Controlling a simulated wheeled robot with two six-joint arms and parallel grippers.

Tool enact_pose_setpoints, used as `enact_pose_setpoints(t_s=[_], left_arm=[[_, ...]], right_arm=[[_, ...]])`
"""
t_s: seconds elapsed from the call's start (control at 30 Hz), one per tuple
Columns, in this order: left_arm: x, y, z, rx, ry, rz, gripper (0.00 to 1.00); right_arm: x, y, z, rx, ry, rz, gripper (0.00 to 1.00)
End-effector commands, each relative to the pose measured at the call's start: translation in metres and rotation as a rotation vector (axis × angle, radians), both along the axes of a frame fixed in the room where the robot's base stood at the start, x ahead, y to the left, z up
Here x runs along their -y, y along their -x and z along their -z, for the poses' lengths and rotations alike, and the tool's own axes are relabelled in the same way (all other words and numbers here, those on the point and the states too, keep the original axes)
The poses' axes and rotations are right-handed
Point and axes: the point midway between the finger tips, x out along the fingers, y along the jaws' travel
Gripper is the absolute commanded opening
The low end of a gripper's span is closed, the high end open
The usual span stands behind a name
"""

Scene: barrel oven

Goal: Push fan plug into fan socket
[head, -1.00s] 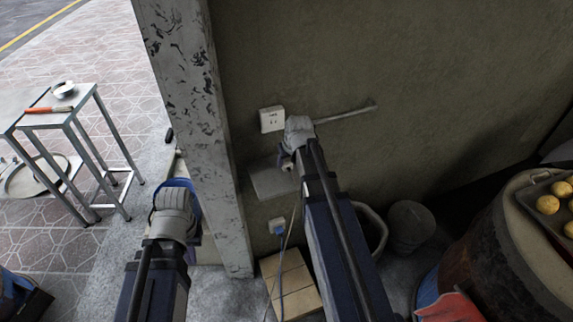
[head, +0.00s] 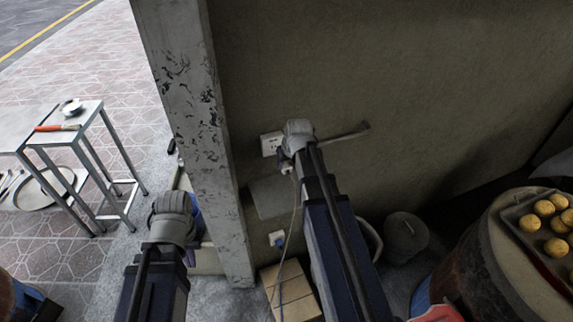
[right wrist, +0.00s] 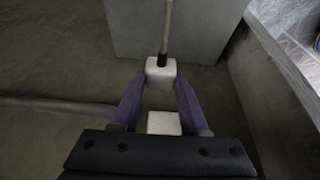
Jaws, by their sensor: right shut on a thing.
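The fan plug (right wrist: 160,70) is a white block with a cord, held between the purple fingertips of my right gripper (right wrist: 160,82) in the right wrist view. The white fan socket (right wrist: 164,124) shows between the fingers, below the plug in that picture, with a visible gap between them. In the head view the socket (head: 271,143) is on the wall, partly covered by my right gripper (head: 285,161). The plug's prongs are hidden. My left gripper (head: 190,222) hangs by the pillar; its wrist hides most of its fingers.
A concrete pillar (head: 190,110) stands left of the socket. A grey slab (head: 266,197) is below it, and a bar (head: 348,134) sticks out on the right. A second outlet (head: 277,239) is low on the wall. The cord (head: 291,225) hangs toward a box (head: 290,292).

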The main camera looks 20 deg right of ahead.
Motion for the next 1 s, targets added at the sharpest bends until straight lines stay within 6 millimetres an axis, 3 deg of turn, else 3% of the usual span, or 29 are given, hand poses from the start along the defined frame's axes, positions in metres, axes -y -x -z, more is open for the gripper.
enact_pose_setpoints(t_s=[0.1,0.57,0.9,1.0], left_arm=[[0.0,0.0,-0.011,0.0,0.0,0.0,0.0],[0.0,0.0,-0.016,0.0,0.0,0.0,0.0],[0.0,0.0,-0.063,0.0,0.0,0.0,0.0],[0.0,0.0,-0.069,0.0,0.0,0.0,0.0]], right_arm=[[0.0,0.0,-0.011,0.0,0.0,0.0,0.0],[-0.002,0.004,-0.016,0.0,0.0,0.0,0.0],[-0.024,0.038,-0.064,0.0,0.0,-0.001,0.0],[-0.028,0.044,-0.069,0.0,0.0,0.0,0.0]])
